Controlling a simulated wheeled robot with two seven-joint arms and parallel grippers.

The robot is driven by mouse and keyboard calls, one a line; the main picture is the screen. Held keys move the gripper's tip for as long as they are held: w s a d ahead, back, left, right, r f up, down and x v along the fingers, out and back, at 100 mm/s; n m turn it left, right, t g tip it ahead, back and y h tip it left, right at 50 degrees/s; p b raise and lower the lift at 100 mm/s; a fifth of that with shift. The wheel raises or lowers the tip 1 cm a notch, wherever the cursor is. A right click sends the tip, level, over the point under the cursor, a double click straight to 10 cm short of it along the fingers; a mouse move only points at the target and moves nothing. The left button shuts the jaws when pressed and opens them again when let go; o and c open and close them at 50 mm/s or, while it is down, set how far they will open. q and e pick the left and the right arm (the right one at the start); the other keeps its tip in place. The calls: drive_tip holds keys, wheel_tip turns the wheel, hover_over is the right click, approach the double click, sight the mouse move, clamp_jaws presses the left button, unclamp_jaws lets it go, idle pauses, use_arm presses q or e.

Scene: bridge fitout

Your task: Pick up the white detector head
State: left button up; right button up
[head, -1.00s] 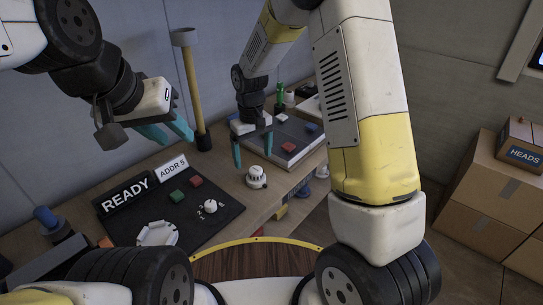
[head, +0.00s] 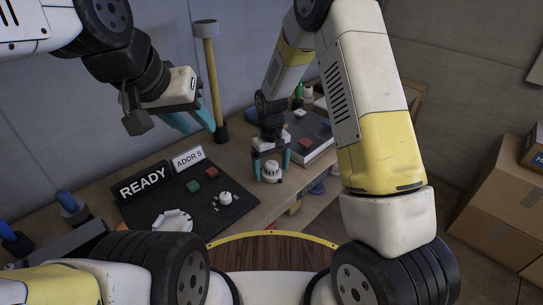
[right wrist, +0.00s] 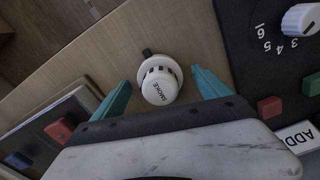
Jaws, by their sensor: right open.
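The white detector head (head: 271,171) stands on the wooden desk, right of the black panel. In the right wrist view the open fingers of my right gripper (right wrist: 162,92) stand apart from the head, with a gap on each side. My left gripper (head: 195,122) is raised over the desk at left, away from the head; its jaw opening is unclear.
A black panel (head: 215,220) with a READY sign (head: 143,183), red and green buttons and a white dial lies left. A white ring-shaped base (head: 173,222) sits at its front. A grey board (head: 312,130) lies behind the right gripper. Boxes (head: 500,205) stand at right.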

drive_tip(key=c, duration=1.6)
drive_tip(key=shift+r, duration=0.1)
